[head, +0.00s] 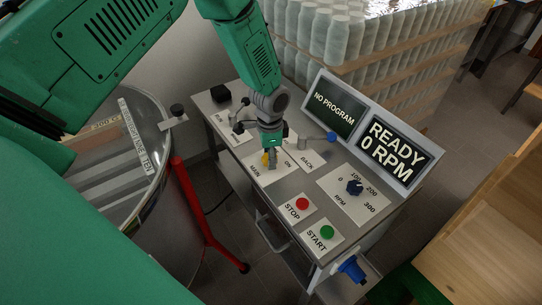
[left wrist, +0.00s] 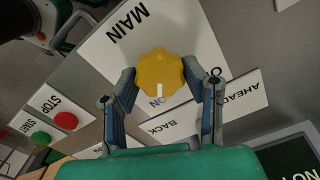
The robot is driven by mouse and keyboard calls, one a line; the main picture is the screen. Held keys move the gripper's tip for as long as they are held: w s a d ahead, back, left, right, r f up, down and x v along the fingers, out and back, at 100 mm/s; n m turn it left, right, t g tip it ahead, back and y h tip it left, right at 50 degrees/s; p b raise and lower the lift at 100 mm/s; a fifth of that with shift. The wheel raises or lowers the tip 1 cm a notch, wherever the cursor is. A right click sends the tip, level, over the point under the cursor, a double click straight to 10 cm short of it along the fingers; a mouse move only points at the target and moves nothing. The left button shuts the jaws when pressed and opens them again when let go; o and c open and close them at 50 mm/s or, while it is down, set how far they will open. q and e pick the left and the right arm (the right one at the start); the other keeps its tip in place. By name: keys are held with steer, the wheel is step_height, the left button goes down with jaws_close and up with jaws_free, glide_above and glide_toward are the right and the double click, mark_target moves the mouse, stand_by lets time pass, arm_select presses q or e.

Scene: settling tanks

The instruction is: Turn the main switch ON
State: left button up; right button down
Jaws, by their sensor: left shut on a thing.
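The main switch is a yellow scalloped knob (head: 265,159) on a white plate marked MAIN and ON, on the grey control panel (head: 237,150). In the left wrist view the knob (left wrist: 160,70) shows a white pointer mark at its lower edge, in line with the word ON. My left gripper (head: 270,161) comes down from above onto the knob. In the left wrist view its two fingers (left wrist: 161,75) are on either side of the knob, shut on it. My right gripper is in neither view.
The panel also holds a red STOP button (head: 302,204), a green START button (head: 326,232), a dark blue RPM dial (head: 354,187) and a blue-tipped lever (head: 331,137). Screens read NO PROGRAM (head: 334,107) and READY 0 RPM (head: 392,145). A round tank (head: 163,150) stands at left.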

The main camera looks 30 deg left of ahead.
arm_select(q)
steer(key=o, duration=1.1)
steer(key=shift+a, duration=0.1)
steer(key=shift+r, duration=0.25)
step_height(320, 180, up, 11)
steer(key=shift+r, duration=0.2)
steer(key=shift+w, duration=0.1)
